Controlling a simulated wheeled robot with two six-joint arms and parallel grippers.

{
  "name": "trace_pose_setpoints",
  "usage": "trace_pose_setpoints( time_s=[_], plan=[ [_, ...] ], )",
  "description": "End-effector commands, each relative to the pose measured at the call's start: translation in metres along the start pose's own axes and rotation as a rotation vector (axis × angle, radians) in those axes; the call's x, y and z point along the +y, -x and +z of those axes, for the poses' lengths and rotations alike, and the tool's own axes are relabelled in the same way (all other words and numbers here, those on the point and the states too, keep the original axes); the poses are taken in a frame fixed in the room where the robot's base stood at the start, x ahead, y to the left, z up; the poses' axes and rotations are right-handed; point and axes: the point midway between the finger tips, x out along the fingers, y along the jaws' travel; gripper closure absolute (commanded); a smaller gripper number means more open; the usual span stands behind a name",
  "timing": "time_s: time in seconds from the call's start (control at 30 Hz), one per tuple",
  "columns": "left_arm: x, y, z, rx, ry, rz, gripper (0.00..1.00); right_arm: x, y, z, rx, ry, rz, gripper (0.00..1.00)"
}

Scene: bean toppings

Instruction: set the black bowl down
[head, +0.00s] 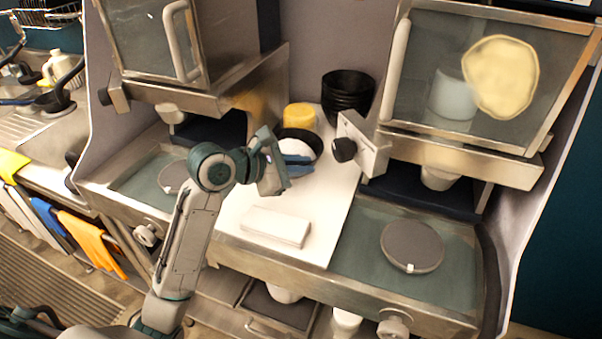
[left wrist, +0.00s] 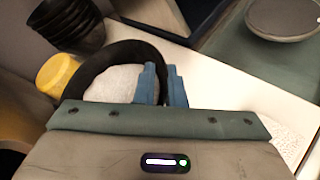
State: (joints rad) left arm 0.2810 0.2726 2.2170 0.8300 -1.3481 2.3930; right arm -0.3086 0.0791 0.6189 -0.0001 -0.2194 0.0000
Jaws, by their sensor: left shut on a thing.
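The black bowl (head: 313,138) has white contents inside and is over the white counter strip between the two dispensers. It also shows in the left wrist view (left wrist: 133,51), where its dark rim curves around the white filling. My left gripper (head: 300,169) is shut on the bowl's near rim, and its blue fingers (left wrist: 161,86) pinch the rim in the left wrist view. The bowl looks about upright. I cannot tell whether its base touches the counter. My right gripper is not in view.
A stack of black bowls (head: 347,96) and a yellow container (head: 300,116) stand behind the bowl. A white block (head: 276,226) lies on the front of the counter strip (head: 318,240). Dispensers with knobs flank the strip. A round grey disc (head: 412,246) lies on the right tray.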

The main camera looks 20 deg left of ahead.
Motion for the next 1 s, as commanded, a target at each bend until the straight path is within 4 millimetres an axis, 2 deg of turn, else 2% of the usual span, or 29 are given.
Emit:
trace_pose_setpoints(
  time_s=[0.17,0.43,0.7,0.73,0.83,1.0],
  plan=[
    [0.006,-0.007,-0.004,-0.002,0.000,0.000,1.00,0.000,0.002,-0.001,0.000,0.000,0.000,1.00],
    [-0.008,-0.019,-0.031,0.001,0.001,0.000,1.00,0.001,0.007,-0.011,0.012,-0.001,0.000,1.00],
    [-0.008,-0.019,-0.031,-0.001,-0.002,0.002,1.00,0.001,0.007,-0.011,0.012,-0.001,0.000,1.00],
    [-0.008,-0.019,-0.032,0.000,-0.001,0.001,0.86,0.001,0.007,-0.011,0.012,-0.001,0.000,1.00],
    [-0.008,-0.019,-0.032,0.000,-0.001,0.001,0.68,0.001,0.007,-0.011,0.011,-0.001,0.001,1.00],
    [-0.008,-0.019,-0.032,0.000,-0.001,0.001,0.68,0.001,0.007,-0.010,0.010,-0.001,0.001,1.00]
  ],
)
